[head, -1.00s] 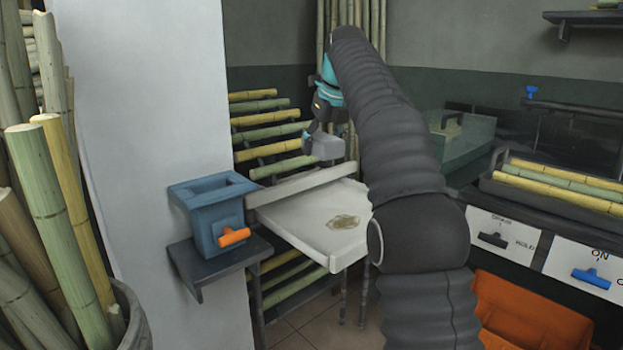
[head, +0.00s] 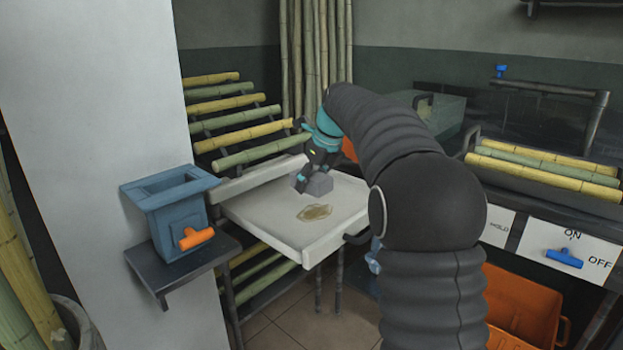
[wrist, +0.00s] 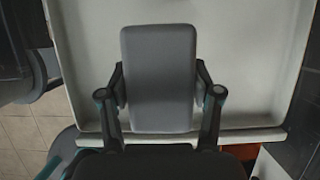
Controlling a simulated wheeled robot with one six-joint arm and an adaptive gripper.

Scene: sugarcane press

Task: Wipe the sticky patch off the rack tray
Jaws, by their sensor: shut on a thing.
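The white rack tray (head: 265,222) sticks out from the cane rack, with a brownish sticky patch (head: 314,212) near its middle front. My gripper (head: 308,176) is shut on a grey block-shaped wiper (head: 320,184) over the tray, behind the patch. In the wrist view the wiper (wrist: 158,75) sits between the two fingers, over the tray (wrist: 250,70). I cannot tell whether the wiper touches the tray. The patch does not show in the wrist view.
A blue box (head: 170,215) with an orange handle (head: 196,238) stands on a dark wall shelf (head: 180,275) left of the tray. Cane stalks (head: 235,137) lie on the rack behind. An orange crate (head: 525,305) and a panel with a blue switch (head: 564,258) are at right.

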